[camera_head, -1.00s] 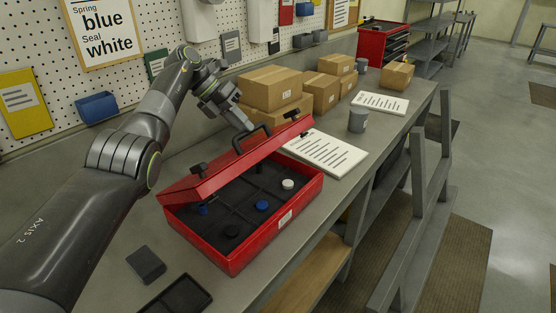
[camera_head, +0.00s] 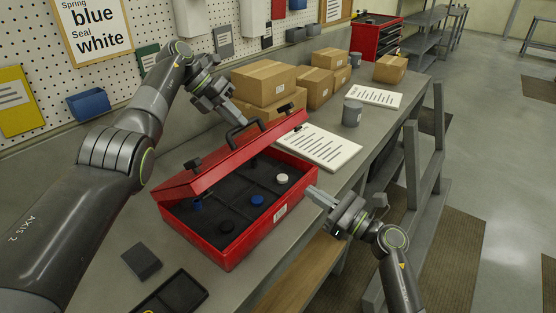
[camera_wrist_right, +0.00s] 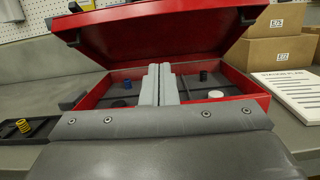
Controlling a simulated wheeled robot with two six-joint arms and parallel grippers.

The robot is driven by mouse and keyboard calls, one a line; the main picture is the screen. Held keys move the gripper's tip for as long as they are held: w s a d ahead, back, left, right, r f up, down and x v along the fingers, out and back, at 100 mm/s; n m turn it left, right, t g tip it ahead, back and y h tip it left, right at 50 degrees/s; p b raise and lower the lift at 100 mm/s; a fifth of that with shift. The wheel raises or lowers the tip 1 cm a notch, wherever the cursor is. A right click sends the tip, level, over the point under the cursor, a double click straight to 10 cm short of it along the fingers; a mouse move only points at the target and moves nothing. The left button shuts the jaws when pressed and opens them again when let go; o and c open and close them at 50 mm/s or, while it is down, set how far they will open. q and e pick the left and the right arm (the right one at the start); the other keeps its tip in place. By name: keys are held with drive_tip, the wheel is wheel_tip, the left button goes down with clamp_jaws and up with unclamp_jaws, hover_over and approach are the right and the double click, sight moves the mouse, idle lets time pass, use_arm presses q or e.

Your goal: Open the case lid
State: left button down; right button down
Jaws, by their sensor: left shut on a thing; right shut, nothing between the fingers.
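The red case (camera_head: 237,249) sits on the bench with its lid (camera_head: 222,160) raised part way and tilted over the tray. The dark inside shows blue, black and white pieces. The lid has a black handle (camera_head: 239,136) and black latches. My left gripper (camera_head: 238,116) is at the handle, shut on it; the exact contact is small in the picture. My right gripper (camera_head: 312,193) is shut and empty near the case's right front corner. In the right wrist view its fingers (camera_wrist_right: 159,70) are together in front of the open case, with the lid (camera_wrist_right: 160,40) above.
Cardboard boxes (camera_head: 264,83) stand behind the case. A paper sheet (camera_head: 322,148) and a grey cup (camera_head: 351,113) lie to its right. The pegboard wall is behind.

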use_arm(q)
drive_tip(key=shift+a+f, duration=0.25)
drive_tip(key=shift+f, duration=0.05)
use_arm(e)
drive_tip(key=r+x, duration=0.2)
drive_tip(key=x, duration=1.1)
drive_tip(key=shift+s+r+n, duration=0.3)
drive_tip(key=shift+r, duration=0.1)
drive_tip(key=shift+d, duration=0.1)
